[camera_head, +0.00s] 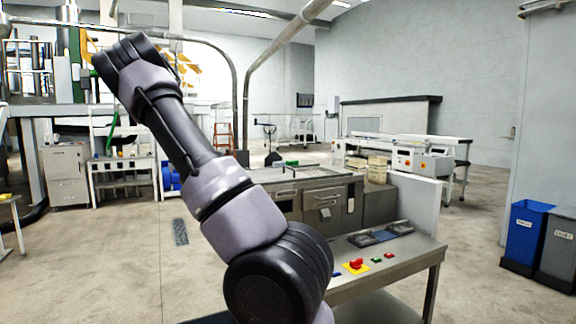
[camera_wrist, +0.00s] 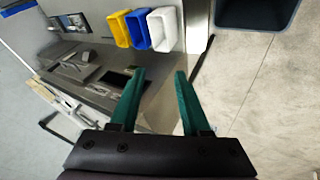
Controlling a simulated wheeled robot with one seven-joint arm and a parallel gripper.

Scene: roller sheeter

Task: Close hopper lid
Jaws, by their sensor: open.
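My gripper (camera_wrist: 160,73) shows in the wrist view as two green fingers, apart and with nothing between them. In the head view my arm rises across the middle and bends to the upper left; the gripper is not visible there. A steel machine (camera_head: 320,203) with a flat top stands behind my arm in the head view. I cannot tell which part is the hopper or its lid. In the wrist view, a grey worktop (camera_wrist: 100,72) with a dark opening lies left of the fingers, apart from them as far as I can tell.
A steel table (camera_head: 400,250) with red, yellow and green controls stands at the lower right. Blue and grey bins (camera_head: 527,235) stand at the far right. Yellow, blue and white bins (camera_wrist: 143,29) show at the top of the wrist view. The floor at left is largely open.

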